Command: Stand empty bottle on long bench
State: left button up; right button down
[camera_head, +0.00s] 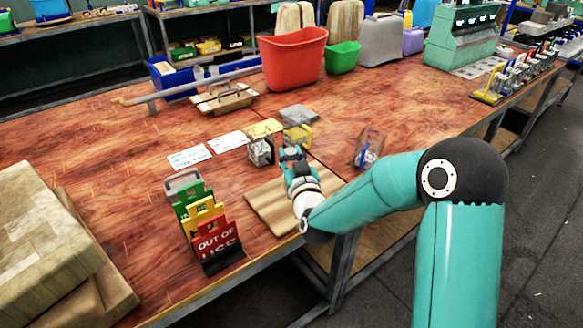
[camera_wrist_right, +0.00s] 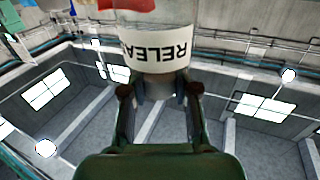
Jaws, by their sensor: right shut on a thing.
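My right gripper (camera_head: 291,156) is over the red-brown wooden bench (camera_head: 130,160), near its front edge and by a pale board. In the right wrist view its two dark fingers (camera_wrist_right: 160,92) are closed on the narrow end of a bottle (camera_wrist_right: 158,55). The bottle has a white label with inverted letters, "RELEA" visible, and a red patch at the top edge. The rest of the bottle is cut off there. In the head view I cannot make out the bottle clearly at the gripper. My left gripper is not in view.
A wooden board (camera_head: 270,205) lies under the right wrist. A red bin (camera_head: 292,58) stands farther back. Bare bench lies at left and right.

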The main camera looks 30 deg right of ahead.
jog(key=shift+f, duration=1.8)
jog(key=shift+f, duration=0.1)
jog(key=shift+f+b, duration=0.1)
jog(key=shift+b, duration=0.2)
jog(key=c, duration=0.9)
grip_release()
jog(key=shift+r, duration=0.2)
